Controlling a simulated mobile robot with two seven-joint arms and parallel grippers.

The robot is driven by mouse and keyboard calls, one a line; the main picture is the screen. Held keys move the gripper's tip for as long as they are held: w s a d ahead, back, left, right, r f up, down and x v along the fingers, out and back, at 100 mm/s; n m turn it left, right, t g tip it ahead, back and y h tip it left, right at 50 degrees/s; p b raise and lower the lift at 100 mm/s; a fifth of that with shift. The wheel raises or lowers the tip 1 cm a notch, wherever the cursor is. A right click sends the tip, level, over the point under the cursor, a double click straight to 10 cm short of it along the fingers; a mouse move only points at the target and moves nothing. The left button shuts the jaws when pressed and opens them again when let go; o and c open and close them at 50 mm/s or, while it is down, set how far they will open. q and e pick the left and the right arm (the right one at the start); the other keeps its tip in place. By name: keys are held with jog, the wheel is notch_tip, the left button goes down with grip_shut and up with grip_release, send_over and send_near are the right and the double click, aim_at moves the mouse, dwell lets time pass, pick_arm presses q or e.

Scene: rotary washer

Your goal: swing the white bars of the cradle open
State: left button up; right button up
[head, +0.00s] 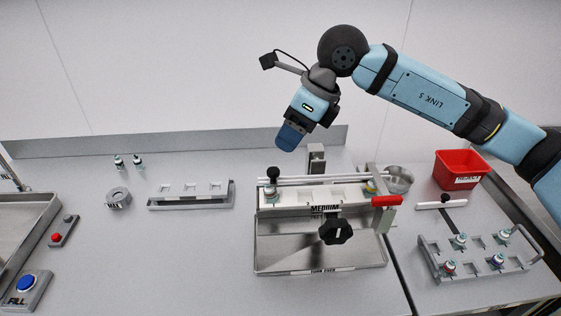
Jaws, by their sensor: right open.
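The cradle (300,211), labelled MEDIUM, stands at the middle of the bench above a metal tray. Two white bars (320,180) lie across its top from left to right. A black ball knob (272,173) stands at their left end. A vial (271,194) sits below that knob, and something small and yellow-topped is at the right end. A black star knob (335,231) and a red handle (386,201) are on the cradle's front and right. My right gripper (288,138) is open and empty, above and behind the cradle's left half, touching nothing. My left gripper is out of view.
A rack with several vials (474,262), a red bin (462,168) and a metal bowl (398,179) are at right. An empty slotted rack (190,196), a grey ring (118,198), two vials (128,162), buttons and a sink are at left.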

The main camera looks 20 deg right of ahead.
aim_at(273, 170)
pick_arm(q)
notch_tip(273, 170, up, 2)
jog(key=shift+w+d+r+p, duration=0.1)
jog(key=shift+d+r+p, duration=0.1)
jog(key=shift+p, duration=1.05)
pick_arm(e)
jog(key=shift+t+h, duration=0.5)
jog(key=shift+h, duration=0.1)
jog(key=x, duration=0.4)
jog(key=w+d+x, duration=0.1)
jog(key=x, duration=0.7)
jog(key=shift+w+d+f, duration=0.15)
jog(key=shift+w+d, duration=0.15)
grip_shut()
